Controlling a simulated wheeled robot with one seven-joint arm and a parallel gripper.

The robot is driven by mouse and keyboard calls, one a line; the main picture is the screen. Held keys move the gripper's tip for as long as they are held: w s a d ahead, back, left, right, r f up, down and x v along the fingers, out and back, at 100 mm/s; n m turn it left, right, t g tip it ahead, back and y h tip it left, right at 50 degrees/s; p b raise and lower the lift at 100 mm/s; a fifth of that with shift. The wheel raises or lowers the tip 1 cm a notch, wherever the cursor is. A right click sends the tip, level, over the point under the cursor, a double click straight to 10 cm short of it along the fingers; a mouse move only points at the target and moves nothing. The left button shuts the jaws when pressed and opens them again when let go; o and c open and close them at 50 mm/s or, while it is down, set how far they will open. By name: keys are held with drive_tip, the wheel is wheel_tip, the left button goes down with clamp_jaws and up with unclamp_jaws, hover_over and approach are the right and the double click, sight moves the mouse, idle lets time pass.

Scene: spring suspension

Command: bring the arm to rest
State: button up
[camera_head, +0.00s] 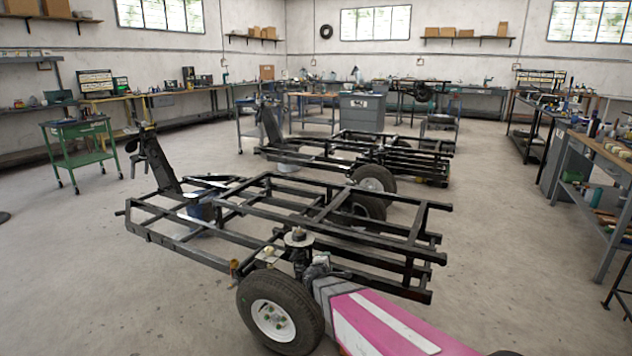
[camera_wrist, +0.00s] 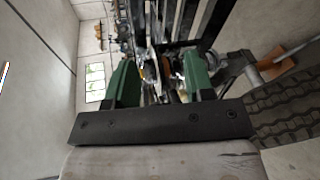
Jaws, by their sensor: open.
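My gripper (camera_wrist: 160,72) shows in the wrist view as two green fingers on a dark bar. The fingers stand wide apart, and I see nothing clamped between them; metal parts and the workshop show beyond the gap. In the head view my pink and white arm (camera_head: 385,325) comes in from the lower right and ends beside the near vehicle frame, just above and right of the wheel. The fingertips are hard to make out there. A suspension part with a round metal top (camera_head: 298,237) stands on the frame close to the end of my arm.
The near black frame (camera_head: 330,215) and its wheel (camera_head: 280,315) lie close to my arm; a tyre also shows in the wrist view (camera_wrist: 285,105). A second frame (camera_head: 375,152) stands behind. Workbenches line the walls.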

drive_tip(key=s+d+m+g+h, duration=0.3)
drive_tip(key=s+d+m+g, duration=0.65)
drive_tip(key=d, duration=0.65)
drive_tip(key=s+m+g+y, duration=0.5)
drive_tip(key=s+m+y, duration=0.1)
drive_tip(key=s, duration=0.8)
drive_tip(key=shift+a+r+m+y, duration=0.25)
drive_tip(key=shift+r+m+y, duration=0.15)
drive_tip(key=shift+m, duration=0.45)
drive_tip(key=shift+s, duration=0.1)
